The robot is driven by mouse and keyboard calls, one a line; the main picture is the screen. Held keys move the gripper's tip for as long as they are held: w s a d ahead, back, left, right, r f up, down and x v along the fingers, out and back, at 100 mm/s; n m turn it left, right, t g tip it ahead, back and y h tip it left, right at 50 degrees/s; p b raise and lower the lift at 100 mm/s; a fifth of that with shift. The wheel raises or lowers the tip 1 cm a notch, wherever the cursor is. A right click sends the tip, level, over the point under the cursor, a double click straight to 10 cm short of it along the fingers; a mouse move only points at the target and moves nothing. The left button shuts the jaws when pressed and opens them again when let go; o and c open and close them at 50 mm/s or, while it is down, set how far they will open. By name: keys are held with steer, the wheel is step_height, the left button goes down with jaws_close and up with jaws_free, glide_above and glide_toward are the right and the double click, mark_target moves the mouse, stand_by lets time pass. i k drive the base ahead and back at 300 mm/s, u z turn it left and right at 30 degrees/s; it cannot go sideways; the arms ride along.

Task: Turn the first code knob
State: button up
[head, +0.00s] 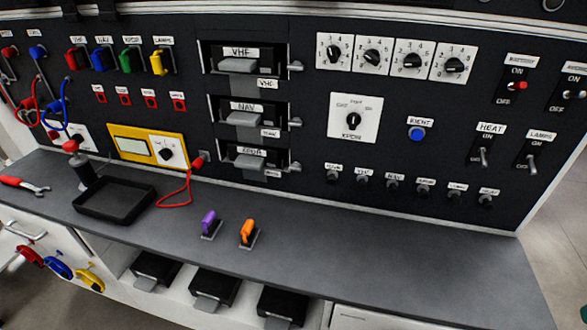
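The code knobs are a row of black rotary knobs on white square plates with numbers around them, at the upper middle-right of the black panel in the head view. The first code knob (334,52) is the leftmost. To its right are the second (372,57), the third (412,60) and the fourth (454,65). The pointer directions are too small to read surely. My gripper is not in view, and nothing touches the knobs.
Below the knobs is the XPDR knob plate (354,118), with a blue EVENT button (416,134) beside it. Handled VHF, NAV and XPDR units (238,66) stick out to the left. The grey bench (350,240) holds a black tray (114,200), purple (210,222) and orange (247,231) pieces.

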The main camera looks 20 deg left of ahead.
mark_target(334, 53)
steer(key=z, duration=1.4)
steer(key=k, duration=1.15)
steer(key=u, duration=2.1)
